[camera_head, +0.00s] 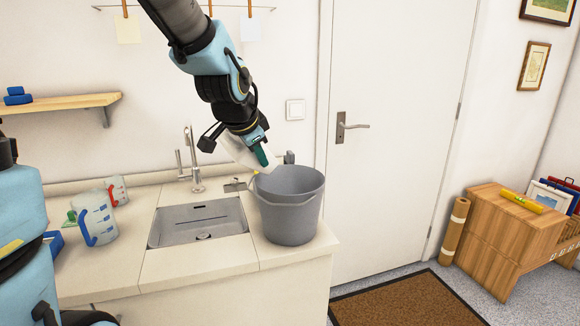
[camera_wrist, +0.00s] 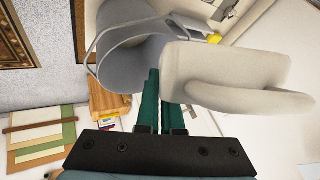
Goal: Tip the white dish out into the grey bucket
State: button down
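The grey bucket (camera_head: 290,215) stands upright on the right end of the counter, its wire handle down against its side. My gripper (camera_head: 262,156) is above the bucket's back left rim. Its green fingers (camera_wrist: 160,105) are close together in the wrist view, shut on the edge of the white dish. The white dish (camera_head: 237,151) is steeply tilted at the bucket's upper left, partly hidden by my gripper. In the wrist view the white dish (camera_wrist: 215,72) overlaps the bucket (camera_wrist: 130,62). I cannot see any contents of the dish or the bucket's bottom.
A sink (camera_head: 200,225) with a tap (camera_head: 192,165) lies left of the bucket. Measuring jugs (camera_head: 97,218) stand further left. A small yellow thing (camera_wrist: 214,38) is behind the bucket. A door (camera_head: 395,130) is at the right, a wooden crate (camera_head: 510,235) beyond.

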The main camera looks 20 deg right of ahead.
jog(key=shift+a+r+p, duration=0.2)
jog(key=shift+r+p, duration=0.1)
jog(key=shift+p, duration=0.7)
jog(key=shift+a+p, duration=0.1)
jog(key=shift+p, duration=0.4)
jog(key=p, duration=0.4)
jog(key=shift+w+a+f+h, duration=0.15)
jog(key=shift+a+f+h, duration=0.05)
jog(key=shift+f+h, duration=0.15)
jog(key=shift+p, duration=0.4)
